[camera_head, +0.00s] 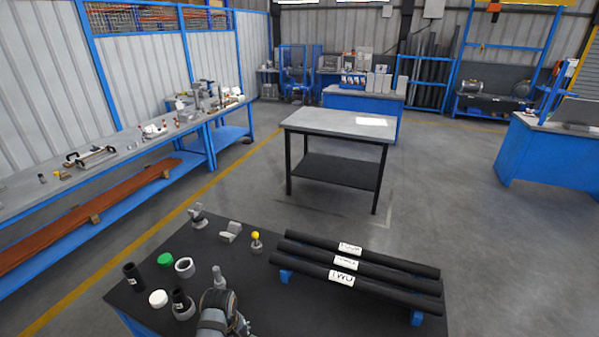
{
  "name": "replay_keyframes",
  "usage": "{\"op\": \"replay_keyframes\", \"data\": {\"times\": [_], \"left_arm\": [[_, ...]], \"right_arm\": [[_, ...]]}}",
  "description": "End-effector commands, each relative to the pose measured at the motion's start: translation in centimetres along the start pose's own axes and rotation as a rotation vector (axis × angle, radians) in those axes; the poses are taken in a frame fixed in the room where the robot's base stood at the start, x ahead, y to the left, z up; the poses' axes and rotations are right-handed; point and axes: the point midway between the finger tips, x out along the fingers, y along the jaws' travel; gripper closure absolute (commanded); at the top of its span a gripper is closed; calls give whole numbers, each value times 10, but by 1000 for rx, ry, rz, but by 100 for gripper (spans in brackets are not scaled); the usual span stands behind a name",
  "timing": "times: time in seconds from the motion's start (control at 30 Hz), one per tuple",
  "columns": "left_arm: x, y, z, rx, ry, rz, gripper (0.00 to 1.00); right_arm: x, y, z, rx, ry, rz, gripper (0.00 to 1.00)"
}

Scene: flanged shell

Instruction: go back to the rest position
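Neither of my grippers can be made out in the head view. A rounded grey and black form (219,315) rises at the bottom edge, cut off by the frame. I cannot tell whether it is part of my arm or a part on the bench. The near dark bench top (255,290) carries several small parts on its left and black pipes (350,262) on its right.
On the bench stand a green cap (165,259), a grey ring (184,267), a white cap (158,298) and a yellow-topped piece (256,238). A grey-topped table (337,123) stands beyond. A long blue workbench (130,158) runs along the left wall. Open floor (470,215) lies at right.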

Motion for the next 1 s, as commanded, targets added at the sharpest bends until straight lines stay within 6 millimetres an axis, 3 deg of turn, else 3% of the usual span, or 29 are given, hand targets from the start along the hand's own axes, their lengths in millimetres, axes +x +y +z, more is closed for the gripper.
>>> {"op": "replay_keyframes", "data": {"times": [0.03, 0.2, 0.4, 0.7, 1.0], "left_arm": [[-4, -26, 1, 97, 28, 9, 26], [-32, -76, 8, 405, 105, 37, 26], [-66, -111, 22, 686, 174, 50, 26], [-115, -141, 45, 1022, 250, 60, 26], [-17, -138, 37, 1001, 217, 45, 26]], "right_arm": [[0, 1, -1, -1, 1, 1, 11], [0, 3, -2, -1, 3, 3, 11], [0, 3, 2, -2, -3, 3, 11], [0, 5, 0, -3, 0, 6, 11], [20, 3, 3, -3, -1, 6, 11]]}}
